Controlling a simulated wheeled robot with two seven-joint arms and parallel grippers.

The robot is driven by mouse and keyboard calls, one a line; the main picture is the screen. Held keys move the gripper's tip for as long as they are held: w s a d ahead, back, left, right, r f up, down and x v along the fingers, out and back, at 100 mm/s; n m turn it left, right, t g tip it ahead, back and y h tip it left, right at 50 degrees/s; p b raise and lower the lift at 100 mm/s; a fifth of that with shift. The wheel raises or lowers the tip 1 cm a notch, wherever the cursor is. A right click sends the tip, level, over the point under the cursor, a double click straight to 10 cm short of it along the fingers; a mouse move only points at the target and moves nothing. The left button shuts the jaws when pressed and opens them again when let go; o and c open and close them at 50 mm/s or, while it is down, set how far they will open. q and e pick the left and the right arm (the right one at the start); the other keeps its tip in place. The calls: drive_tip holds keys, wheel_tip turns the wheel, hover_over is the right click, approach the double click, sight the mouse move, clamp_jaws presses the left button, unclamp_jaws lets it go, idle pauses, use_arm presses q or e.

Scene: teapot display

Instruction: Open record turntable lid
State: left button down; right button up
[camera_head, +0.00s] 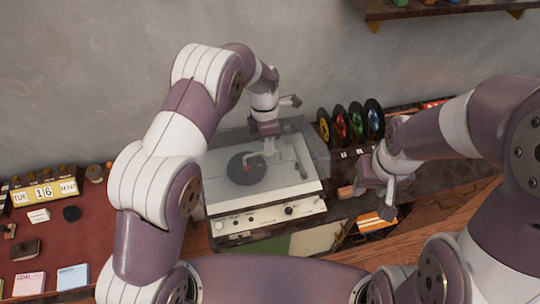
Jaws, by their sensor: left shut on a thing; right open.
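The record turntable (262,208) is a white unit with knobs along its front. A black record (246,168) lies on it. Its clear lid (312,150) shows as a faint see-through panel over the back and right of the deck. It looks raised at an angle, but how far is hard to tell. My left gripper (268,148) reaches over the back of the deck and is shut on the lid; its fingertips are small and the exact contact is unclear. My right gripper (384,192) is open and empty, to the right of the turntable.
Several colourful records (350,122) stand upright behind and right of the turntable. A yellow flip calendar (44,192) and small cards lie on the red-brown surface at left. A wooden shelf (430,8) hangs on the wall at upper right. A wooden block (346,192) lies near my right gripper.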

use_arm(q)
drive_tip(key=w+r+p, duration=0.1)
drive_tip(key=r+p, duration=0.1)
drive_tip(key=w+a+r+p, duration=0.1)
drive_tip(key=w+r+p, duration=0.1)
drive_tip(key=p, duration=0.1)
drive_tip(key=shift+w+a, duration=0.15)
drive_tip(key=shift+w, duration=0.1)
drive_tip(key=c, duration=1.4)
unclamp_jaws()
drive_tip(key=shift+f, duration=0.1)
drive_tip(key=shift+o, duration=1)
drive_tip(key=shift+w+a+f, duration=0.15)
drive_tip(key=shift+w+f, duration=0.05)
drive_tip(key=shift+w, duration=0.2)
drive_tip(key=shift+w+a+f, duration=0.1)
drive_tip(key=shift+w+f, duration=0.05)
drive_tip(key=shift+w, duration=0.25)
drive_tip(key=shift+s+d+r, duration=0.15)
drive_tip(key=shift+s+r, duration=0.05)
drive_tip(key=shift+s, duration=0.15)
